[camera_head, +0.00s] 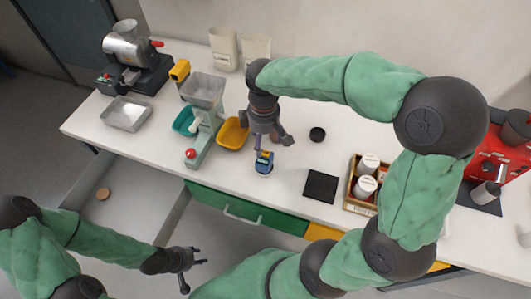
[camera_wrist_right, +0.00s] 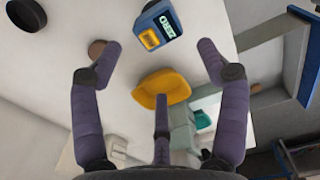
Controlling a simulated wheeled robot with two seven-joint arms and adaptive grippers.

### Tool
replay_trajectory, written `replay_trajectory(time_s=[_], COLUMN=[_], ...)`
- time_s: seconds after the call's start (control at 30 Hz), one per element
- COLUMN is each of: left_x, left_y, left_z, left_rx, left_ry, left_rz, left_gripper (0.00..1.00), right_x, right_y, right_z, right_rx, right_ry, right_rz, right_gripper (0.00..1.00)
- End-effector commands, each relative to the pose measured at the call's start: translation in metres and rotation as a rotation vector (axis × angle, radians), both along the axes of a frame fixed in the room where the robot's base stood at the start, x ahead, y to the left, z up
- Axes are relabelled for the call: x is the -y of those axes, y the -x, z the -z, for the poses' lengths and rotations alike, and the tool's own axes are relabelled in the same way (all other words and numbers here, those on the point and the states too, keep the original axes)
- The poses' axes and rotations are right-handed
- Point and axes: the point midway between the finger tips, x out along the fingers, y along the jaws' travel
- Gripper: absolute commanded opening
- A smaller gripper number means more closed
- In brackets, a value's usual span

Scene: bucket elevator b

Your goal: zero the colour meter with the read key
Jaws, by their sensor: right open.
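The colour meter (camera_head: 264,168) is a small blue device standing on the white bench near its front edge. In the right wrist view the colour meter (camera_wrist_right: 172,24) shows a display (camera_wrist_right: 167,25) reading ZERO and a yellow key (camera_wrist_right: 149,39) beside it. My right gripper (camera_head: 272,142) is open and empty, just behind and above the meter. In the right wrist view its fingers (camera_wrist_right: 157,55) are spread wide, with the meter beyond the fingertips and nothing between them. My left gripper (camera_head: 192,269) is open and empty, low in front of the bench, away from the meter.
A teal bucket elevator (camera_head: 201,135) and a yellow tray (camera_head: 232,134) stand left of the meter. A black mat (camera_head: 321,186) and a wooden box with white jars (camera_head: 358,205) lie to the right. A dark round cup (camera_head: 317,134) stands behind. An open drawer (camera_head: 125,195) is below left.

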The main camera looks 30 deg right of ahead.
Motion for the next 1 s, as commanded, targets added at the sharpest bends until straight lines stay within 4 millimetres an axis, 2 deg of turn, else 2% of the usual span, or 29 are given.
replay_trajectory(time_s=[0.03,0.2,0.23,1.0], left_x=[0.0,0.0,0.0,0.0], left_y=[0.0,0.0001,0.0,0.0001], left_z=[0.0,0.0,0.0,0.0], left_rx=[0.0,0.0,0.0,0.0], left_ry=[0.0,0.0,0.0,0.0], left_rz=[0.0,0.0,0.0,0.0], left_gripper=[0.4,0.4,0.4,0.4], right_x=[0.0,0.0,0.0,0.0], right_y=[0.0,0.0,0.0,0.0], right_z=[0.0,0.0,0.0,0.0], right_rx=[0.0,0.0,0.0,0.0], right_ry=[0.0,0.0,0.0,0.0], right_rz=[0.0,0.0,0.0,0.0], right_gripper=[0.54,0.06,0.0,0.0])
